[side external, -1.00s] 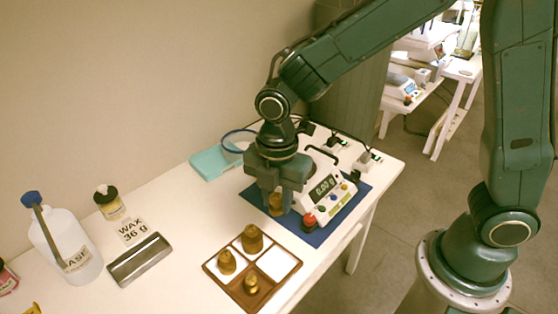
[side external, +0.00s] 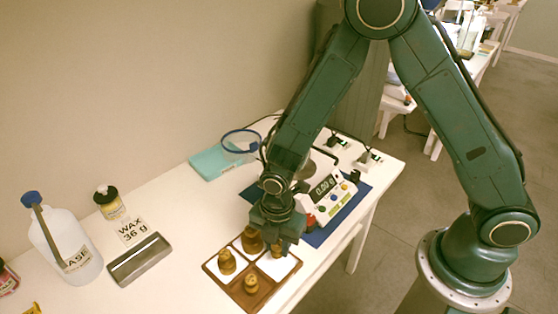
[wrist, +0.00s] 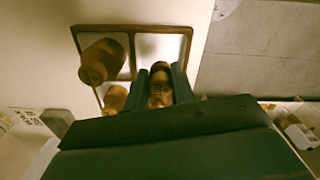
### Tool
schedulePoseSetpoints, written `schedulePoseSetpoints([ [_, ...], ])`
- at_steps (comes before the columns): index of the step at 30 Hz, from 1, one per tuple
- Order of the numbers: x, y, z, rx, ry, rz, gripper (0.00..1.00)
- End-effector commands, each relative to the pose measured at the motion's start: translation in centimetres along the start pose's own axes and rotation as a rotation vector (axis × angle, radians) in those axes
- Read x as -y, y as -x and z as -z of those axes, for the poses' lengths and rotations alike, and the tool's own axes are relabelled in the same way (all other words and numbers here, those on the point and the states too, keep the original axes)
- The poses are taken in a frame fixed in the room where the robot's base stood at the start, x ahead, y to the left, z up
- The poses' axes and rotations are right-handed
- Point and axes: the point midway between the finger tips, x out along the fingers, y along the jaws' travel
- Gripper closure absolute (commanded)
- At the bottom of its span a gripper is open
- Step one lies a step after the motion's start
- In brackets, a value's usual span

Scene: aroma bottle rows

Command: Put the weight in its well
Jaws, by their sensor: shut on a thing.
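My gripper (side external: 275,243) is shut on a brass weight (side external: 277,252) and holds it upright at the right well of the brown tray (side external: 225,289). In the wrist view the held weight (wrist: 160,90) sits between the two fingers. White well floor (side external: 283,269) shows beside it; I cannot tell whether its base touches the floor. Other brass weights stand in the back well (side external: 252,240), left well (side external: 227,262) and front well (side external: 251,284). The fingers are close to the back weight and partly cover it.
The scale (side external: 328,196) stands on a blue mat (side external: 318,236) just behind and right of the tray. A grey metal trough (side external: 138,260), a wax label (side external: 133,230) and a white bottle (side external: 70,250) are to the left. The table between trough and tray is clear.

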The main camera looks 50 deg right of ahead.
Motion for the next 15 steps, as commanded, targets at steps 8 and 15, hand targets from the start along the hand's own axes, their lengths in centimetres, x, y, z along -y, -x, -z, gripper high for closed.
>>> schedulePoseSetpoints([
  [8, -0.1, -1.0, 0.0, 0.000, 0.000, -0.001, 0.99],
  [15, 0.0, -1.7, 0.0, 0.000, 0.000, 0.002, 0.99],
])
